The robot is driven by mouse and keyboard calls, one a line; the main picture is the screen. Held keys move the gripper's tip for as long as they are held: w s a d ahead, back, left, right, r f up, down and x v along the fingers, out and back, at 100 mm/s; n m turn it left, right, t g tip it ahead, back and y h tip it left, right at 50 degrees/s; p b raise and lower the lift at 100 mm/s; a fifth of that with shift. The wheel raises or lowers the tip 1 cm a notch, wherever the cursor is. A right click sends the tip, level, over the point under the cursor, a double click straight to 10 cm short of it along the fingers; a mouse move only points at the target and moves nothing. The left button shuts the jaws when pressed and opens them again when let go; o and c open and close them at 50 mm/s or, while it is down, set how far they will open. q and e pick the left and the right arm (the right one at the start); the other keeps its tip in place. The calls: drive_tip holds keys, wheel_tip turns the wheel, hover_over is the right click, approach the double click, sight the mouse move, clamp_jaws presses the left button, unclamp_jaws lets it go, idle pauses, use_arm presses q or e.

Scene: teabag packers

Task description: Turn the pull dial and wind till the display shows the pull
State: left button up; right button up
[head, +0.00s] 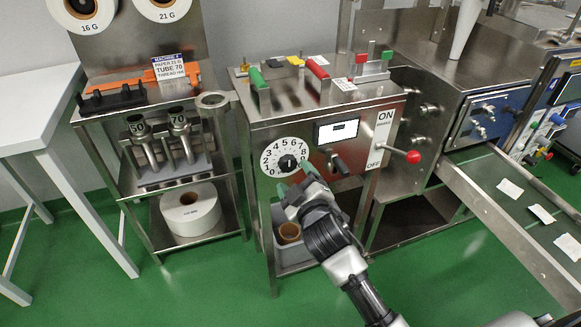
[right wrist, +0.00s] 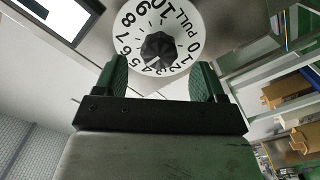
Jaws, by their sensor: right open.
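The pull dial (head: 286,142) is a white disc numbered around its edge, on the front of the steel machine. Its black knob (head: 288,162) is at the centre. My right gripper (head: 294,178) is just in front of the dial's lower right. In the right wrist view the dial (right wrist: 190,20) faces me, marked PULL. Its knob (right wrist: 158,50) lies between and beyond the green fingertips (right wrist: 158,78), which are open and apart from it. I cannot tell the exact setting. The display (head: 337,131) looks blank white. A black crank handle (head: 340,165) is below it. My left gripper is not in view.
A steel rack (head: 228,190) stands close on the left. A conveyor (head: 520,215) runs at the right. Green floor is free in front.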

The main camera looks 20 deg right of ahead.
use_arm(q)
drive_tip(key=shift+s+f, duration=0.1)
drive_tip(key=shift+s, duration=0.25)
use_arm(e)
drive_tip(key=s, duration=0.6)
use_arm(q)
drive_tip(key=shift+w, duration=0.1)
use_arm(e)
drive_tip(key=shift+d, duration=0.1)
